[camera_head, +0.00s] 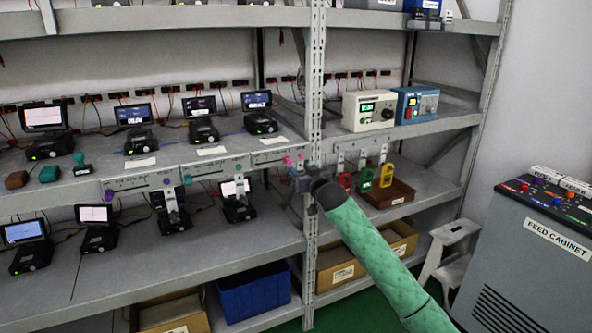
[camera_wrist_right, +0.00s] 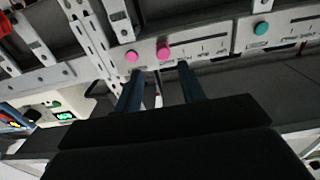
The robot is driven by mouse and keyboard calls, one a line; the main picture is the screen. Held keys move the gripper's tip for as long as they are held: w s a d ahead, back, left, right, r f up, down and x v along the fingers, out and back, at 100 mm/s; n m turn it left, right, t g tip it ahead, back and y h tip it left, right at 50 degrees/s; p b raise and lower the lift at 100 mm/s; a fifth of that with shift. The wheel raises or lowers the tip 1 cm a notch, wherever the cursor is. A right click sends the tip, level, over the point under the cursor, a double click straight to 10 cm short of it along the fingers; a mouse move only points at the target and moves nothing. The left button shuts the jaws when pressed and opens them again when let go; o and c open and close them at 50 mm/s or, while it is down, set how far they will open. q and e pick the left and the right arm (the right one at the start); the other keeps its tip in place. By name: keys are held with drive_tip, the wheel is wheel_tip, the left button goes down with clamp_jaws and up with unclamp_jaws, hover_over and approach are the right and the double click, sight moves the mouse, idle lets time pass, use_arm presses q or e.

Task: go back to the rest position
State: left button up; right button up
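My right arm, in a green sleeve, reaches up from the lower right in the head view. My right gripper (camera_head: 301,180) is in front of the rack's upright post, just below the shelf edge with the label strips. In the right wrist view its two dark blue fingers (camera_wrist_right: 160,88) stand apart with nothing gripped between them. Two pink knobs (camera_wrist_right: 164,51) on a white strip show just beyond the fingertips. I cannot tell whether the fingers touch the strip. My left gripper is not in view.
The metal post (camera_head: 316,85) and shelf edges (camera_head: 240,250) are close around the gripper. Several small screen units stand on the left shelves. A brown tray (camera_head: 398,194) with coloured clips sits right of the post. A feed cabinet (camera_head: 525,265) and a white step stool (camera_head: 447,250) stand at right.

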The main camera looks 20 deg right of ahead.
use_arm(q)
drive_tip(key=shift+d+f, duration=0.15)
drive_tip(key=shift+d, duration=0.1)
use_arm(e)
drive_tip(key=shift+s, duration=0.6)
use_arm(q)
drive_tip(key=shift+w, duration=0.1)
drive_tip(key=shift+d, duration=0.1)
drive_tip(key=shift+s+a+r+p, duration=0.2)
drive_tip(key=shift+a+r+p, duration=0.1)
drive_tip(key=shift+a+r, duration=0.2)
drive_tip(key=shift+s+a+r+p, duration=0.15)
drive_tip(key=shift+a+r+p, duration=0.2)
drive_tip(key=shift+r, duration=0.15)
use_arm(e)
drive_tip(key=s+a+f+g, duration=0.5)
drive_tip(key=s+a+f, duration=0.3)
drive_tip(key=s, duration=1.1)
drive_tip(key=s+a+f+n+g, duration=0.1)
drive_tip(key=s+a+f+g, duration=0.4)
drive_tip(key=s+f, duration=1.2)
drive_tip(key=s+a+f+n+g+y, duration=0.1)
drive_tip(key=s+a+f+g, duration=0.4)
drive_tip(key=s+a+f, duration=0.7)
drive_tip(key=s, duration=1)
drive_tip(key=shift+s+a+f+g, duration=0.15)
drive_tip(key=shift+f+g, duration=0.05)
drive_tip(key=shift+g, duration=0.2)
